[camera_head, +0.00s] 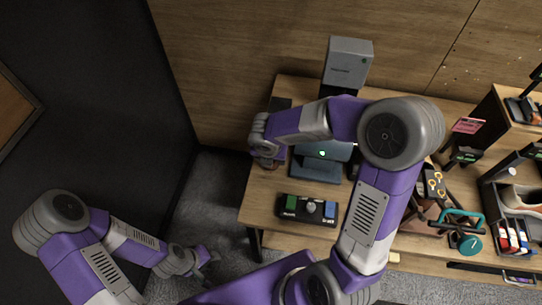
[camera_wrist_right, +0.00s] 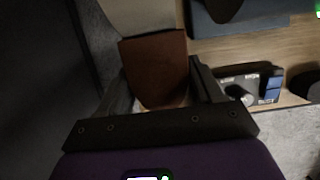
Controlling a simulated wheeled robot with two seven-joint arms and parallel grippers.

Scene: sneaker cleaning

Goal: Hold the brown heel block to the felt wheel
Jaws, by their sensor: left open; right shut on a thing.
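The brown heel block (camera_wrist_right: 155,68) sits between the two fingers of my right gripper (camera_wrist_right: 160,92) in the right wrist view, and the gripper is shut on it. A pale rounded surface (camera_wrist_right: 140,14), perhaps the felt wheel, lies just past the block's far end; I cannot tell whether they touch. In the head view my right gripper (camera_head: 268,163) is at the left end of the workbench, and my right arm hides much of the machine there. My left gripper (camera_head: 208,264) is open and empty, low over the carpet, left of the bench.
A control box (camera_head: 307,209) with a green and a blue button and a knob is near the bench's front edge. A grey box (camera_head: 348,62) stands at the back. Tools and a teal-handled item (camera_head: 462,217) crowd the right side. The carpet on the left is clear.

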